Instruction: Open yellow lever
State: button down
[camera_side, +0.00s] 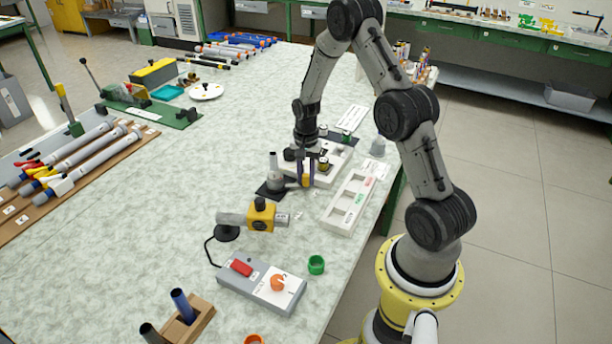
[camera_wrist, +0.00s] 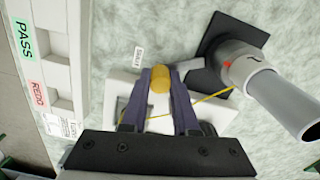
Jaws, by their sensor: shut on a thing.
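My gripper (camera_side: 306,178) is low over the table beside a grey upright cylinder. In the wrist view its two purple fingers (camera_wrist: 160,84) are shut on a small yellow cylinder (camera_wrist: 160,79). A thin yellow cord runs from near the fingers toward the grey cylinder's base. A yellow lever (camera_side: 44,175) shows small on the rack of grey tubes at the far left, well away from my gripper. Which yellow part is the task's lever is unclear.
The grey cylinder (camera_side: 273,163) stands on a dark plate (camera_wrist: 212,47). A white labelled tray (camera_side: 335,221) lies to the right. A grey and yellow tool (camera_side: 260,215) and a switch box (camera_side: 262,287) are nearer the camera. The table's left middle is clear.

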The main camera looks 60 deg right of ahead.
jog(key=a+m, duration=0.1)
jog(key=s+a+m, duration=0.1)
jog(key=m, duration=0.1)
jog(key=shift+a+r, duration=0.1)
jog(key=shift+a, duration=0.1)
jog(key=a+m, duration=0.2)
jog(key=m, duration=0.1)
jog(key=shift+s+a, duration=0.1)
jog(key=a+m, duration=0.2)
jog(key=m, duration=0.1)
jog(key=shift+w+a, duration=0.2)
jog(key=shift+a, duration=0.05)
jog(key=shift+w+a+m, duration=0.2)
jog(key=shift+a+m, duration=0.25)
jog(key=shift+m, duration=0.25)
jog(key=shift+w+a+m, duration=0.15)
jog(key=shift+a+m, duration=0.25)
jog(key=shift+m, duration=0.3)
jog(key=c, duration=0.7)
grip_release()
